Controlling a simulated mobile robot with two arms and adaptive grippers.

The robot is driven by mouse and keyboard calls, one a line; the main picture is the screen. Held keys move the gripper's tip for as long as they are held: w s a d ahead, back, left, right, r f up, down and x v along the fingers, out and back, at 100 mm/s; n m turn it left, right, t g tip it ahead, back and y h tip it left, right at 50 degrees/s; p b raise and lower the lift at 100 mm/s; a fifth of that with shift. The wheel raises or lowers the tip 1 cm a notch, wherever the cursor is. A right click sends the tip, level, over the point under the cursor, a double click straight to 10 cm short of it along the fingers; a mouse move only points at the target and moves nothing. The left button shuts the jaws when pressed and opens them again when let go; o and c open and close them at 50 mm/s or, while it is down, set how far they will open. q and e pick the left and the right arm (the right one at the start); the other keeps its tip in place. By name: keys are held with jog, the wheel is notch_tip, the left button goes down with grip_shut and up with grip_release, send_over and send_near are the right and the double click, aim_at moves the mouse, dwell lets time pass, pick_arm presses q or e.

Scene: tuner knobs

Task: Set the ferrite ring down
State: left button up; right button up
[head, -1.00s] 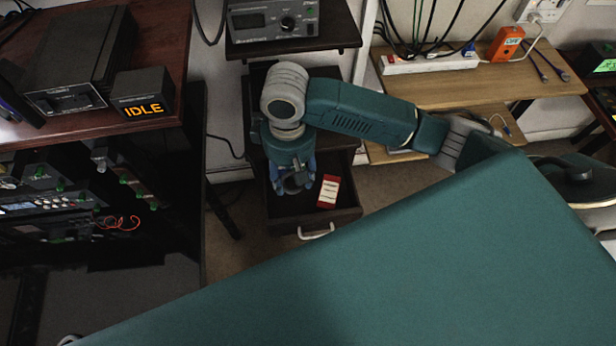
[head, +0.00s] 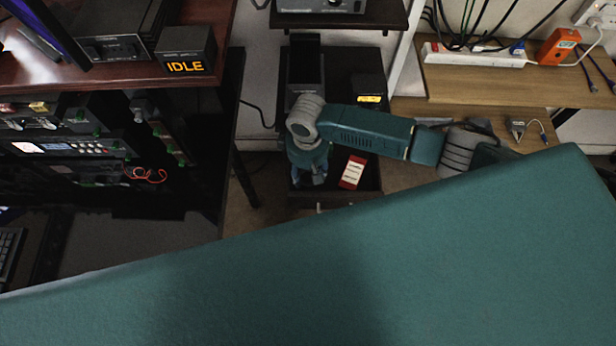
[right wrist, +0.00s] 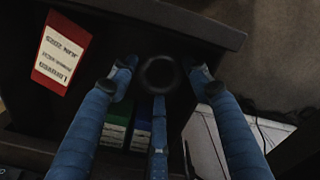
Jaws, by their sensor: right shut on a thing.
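The ferrite ring, a dark round ring (right wrist: 160,73), shows in the right wrist view between the fingertips of my right gripper (right wrist: 161,82). The blue fingers are closed around it. In the head view the right gripper (head: 308,178) points down over the open dark drawer (head: 373,183), left of a red and white card or box (head: 352,172). The ring is hidden or too dark to make out in the head view. Whether it touches the drawer floor I cannot tell. My left gripper is in neither view.
The red and white item also shows in the right wrist view (right wrist: 62,52). Green and blue-white items (right wrist: 140,130) show below the ring there. A dark cabinet shelf (head: 340,18) stands above the drawer. A wooden shelf (head: 480,85) is at right, the IDLE box (head: 187,50) at left.

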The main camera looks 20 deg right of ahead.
aim_at(308, 180)
notch_tip(308, 180, down, 3)
jog(key=shift+f, duration=0.2)
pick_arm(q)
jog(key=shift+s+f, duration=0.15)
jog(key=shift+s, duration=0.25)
pick_arm(e)
jog(key=shift+f, duration=0.25)
jog(key=shift+f, duration=0.15)
jog(key=o, duration=0.9)
jog(key=shift+r, duration=0.25)
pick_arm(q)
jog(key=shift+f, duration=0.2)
pick_arm(e)
notch_tip(308, 180, up, 12)
jog(key=shift+f, duration=0.1)
